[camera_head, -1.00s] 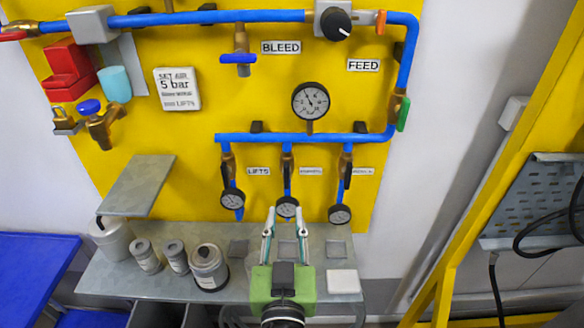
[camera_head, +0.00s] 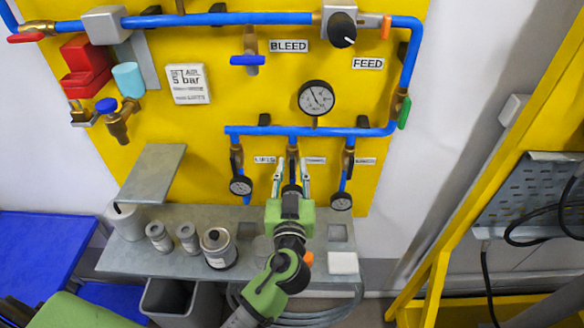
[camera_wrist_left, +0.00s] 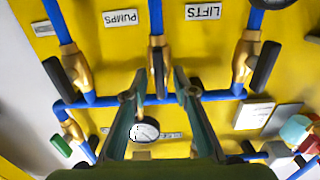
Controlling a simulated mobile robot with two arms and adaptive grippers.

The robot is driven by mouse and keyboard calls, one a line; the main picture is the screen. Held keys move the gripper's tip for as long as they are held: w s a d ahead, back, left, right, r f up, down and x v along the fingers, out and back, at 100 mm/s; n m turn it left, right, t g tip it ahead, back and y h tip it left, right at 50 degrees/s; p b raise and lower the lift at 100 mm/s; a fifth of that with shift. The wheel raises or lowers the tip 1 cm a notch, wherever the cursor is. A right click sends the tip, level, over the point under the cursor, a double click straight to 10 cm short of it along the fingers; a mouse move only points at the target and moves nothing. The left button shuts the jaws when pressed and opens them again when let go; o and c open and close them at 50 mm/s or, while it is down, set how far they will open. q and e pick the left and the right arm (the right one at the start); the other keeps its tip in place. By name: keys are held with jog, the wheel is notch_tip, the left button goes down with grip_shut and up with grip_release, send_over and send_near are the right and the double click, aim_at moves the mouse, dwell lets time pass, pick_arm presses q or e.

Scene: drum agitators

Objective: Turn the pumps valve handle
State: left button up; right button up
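The pumps valve is the middle of three brass valves on blue drop pipes; its brass body (camera_head: 292,152) shows just above my left gripper. Its black handle (camera_wrist_left: 160,78) lies along the pipe in the left wrist view, under the upside-down PUMPS label (camera_wrist_left: 120,18). My left gripper (camera_head: 292,170) is open, with one fingertip on each side of the handle line. In the left wrist view the fingertips (camera_wrist_left: 161,95) stand apart, with visible gaps to the handle; contact cannot be told. The gripper partly hides the middle gauge in the head view. My right gripper is not in view.
The lifts valve (camera_wrist_left: 246,55) and another valve (camera_wrist_left: 75,70) stand close on either side, with black handles. Gauges (camera_head: 241,186) hang below. A grey shelf (camera_head: 125,258) with several canisters lies under the yellow board (camera_head: 220,115). A yellow frame (camera_head: 480,150) stands at right.

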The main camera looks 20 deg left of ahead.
pick_arm(q)
grip_shut()
jog(key=shift+m, duration=0.4)
jog(key=shift+d+f+m+b, duration=0.1)
jog(key=shift+m+b, duration=0.45)
jog(key=shift+m, duration=0.05)
jog(key=shift+m+b, duration=0.3)
jog(key=shift+m, duration=0.6)
jog(key=m, duration=0.4)
jog(key=m+p, duration=0.1)
jog(key=m, duration=0.9)
jog(key=shift+d+f, duration=0.25)
jog(key=shift+d, duration=0.05)
